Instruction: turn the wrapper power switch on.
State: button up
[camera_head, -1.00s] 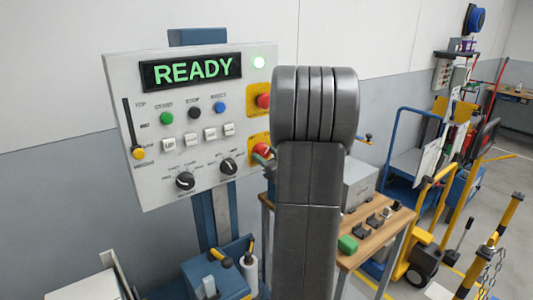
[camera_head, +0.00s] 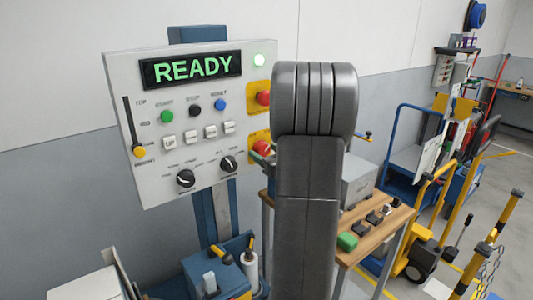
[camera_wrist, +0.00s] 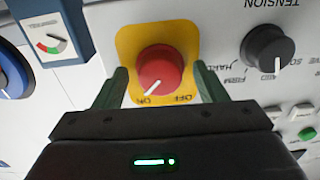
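The wrapper power switch is a round red knob (camera_wrist: 160,70) on a yellow plate (camera_wrist: 126,40), seen upside down in the wrist view. Its white pointer points to the ON label. In the head view the red knob (camera_head: 263,147) sits low on the right edge of the control panel (camera_head: 150,195). My gripper (camera_wrist: 162,88) is open, with one green finger on each side of the knob and a visible gap to both. My arm hides most of the gripper in the head view.
Another red control (camera_head: 263,98) on yellow sits above the switch. The black tension dial (camera_wrist: 268,48) is close by on the panel. A gauge box (camera_wrist: 52,32) stands beside the panel. A wooden-topped table (camera_head: 398,217) stands to the right, behind my arm.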

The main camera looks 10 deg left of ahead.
jog(key=b+v, duration=0.2)
jog(key=v, duration=1.2)
jog(key=shift+b, duration=0.3)
jog(key=shift+w+a+r, duration=0.1)
jog(key=p+x, duration=0.2)
jog(key=x, duration=1.1)
jog(key=shift+w+a+p, duration=0.25)
jog(key=shift+w+p, duration=0.05)
